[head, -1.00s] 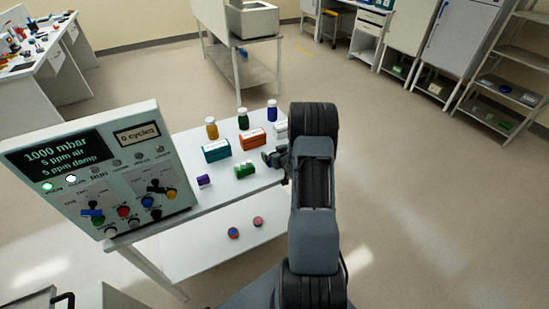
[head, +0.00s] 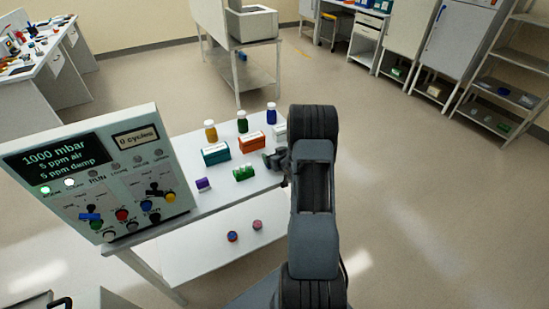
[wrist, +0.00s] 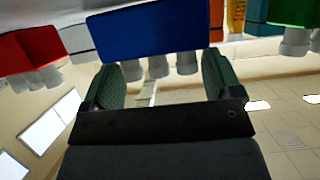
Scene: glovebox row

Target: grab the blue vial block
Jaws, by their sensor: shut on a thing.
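The blue vial block (wrist: 150,30) fills the top middle of the wrist view, with pale vial ends showing below its edge. My gripper (wrist: 160,75) has its two green-padded fingers on either side of it and is shut on it. In the head view my gripper (head: 276,160) is at the right edge of the white bench, and the blue block does not show there; my arm hides that area.
A red block (wrist: 22,42) is left of the blue one and a green block (wrist: 290,12) is right. On the bench (head: 215,195) stand teal (head: 216,153), orange (head: 252,143) and green (head: 244,174) blocks, and bottles. A control panel (head: 100,175) stands left.

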